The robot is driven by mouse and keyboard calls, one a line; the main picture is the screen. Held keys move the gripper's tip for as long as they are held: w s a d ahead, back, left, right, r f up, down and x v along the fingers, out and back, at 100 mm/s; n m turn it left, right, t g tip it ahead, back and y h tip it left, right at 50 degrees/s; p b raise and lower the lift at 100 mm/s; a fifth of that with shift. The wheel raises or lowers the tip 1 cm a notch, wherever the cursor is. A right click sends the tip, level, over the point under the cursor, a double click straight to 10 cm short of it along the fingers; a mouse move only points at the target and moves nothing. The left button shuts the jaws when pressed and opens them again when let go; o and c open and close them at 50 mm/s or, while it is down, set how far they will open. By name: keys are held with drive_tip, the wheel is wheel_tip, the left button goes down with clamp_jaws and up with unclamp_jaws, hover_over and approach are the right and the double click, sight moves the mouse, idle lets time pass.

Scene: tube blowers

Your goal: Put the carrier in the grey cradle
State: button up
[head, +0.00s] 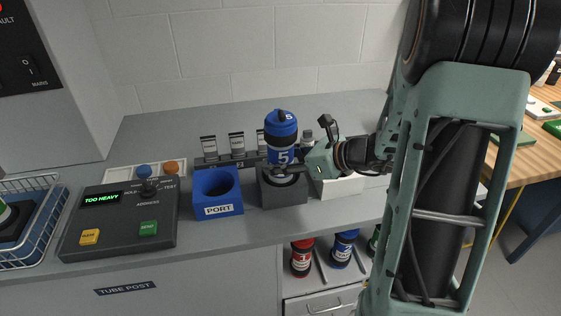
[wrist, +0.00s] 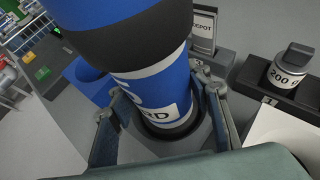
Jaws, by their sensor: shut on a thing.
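The carrier (head: 282,129) is a blue cylinder with a black band and a white 5. It stands roughly upright over the grey cradle (head: 284,195), a dark grey block with a round opening. My gripper (head: 285,168) reaches in from the right and is shut on the carrier's lower part. In the wrist view the fingers (wrist: 168,105) lie on both sides of the carrier (wrist: 150,75), and its lower end is at the dark ring of the cradle (wrist: 178,131). I cannot tell whether it rests on the bottom; the fingers hide part of the opening.
A blue PORT block (head: 218,208) stands just left of the cradle. A control box (head: 120,222) reads TOO HEAVY. A wire basket (head: 35,240) is far left. Carriers (head: 302,258) stand on a shelf below.

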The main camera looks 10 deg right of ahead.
drive_tip(key=shift+r, duration=0.1)
drive_tip(key=o, duration=1.4)
drive_tip(key=shift+f, duration=0.2)
drive_tip(key=shift+c, duration=0.2)
drive_tip(key=shift+r, duration=0.15)
drive_tip(key=shift+s+d+r, duration=0.1)
drive_tip(key=shift+d+r, duration=0.05)
drive_tip(key=shift+r, duration=0.05)
drive_tip(key=p+v, duration=0.1)
drive_tip(key=v, duration=1)
drive_tip(key=shift+s+d, duration=0.15)
drive_tip(key=shift+s, duration=0.1)
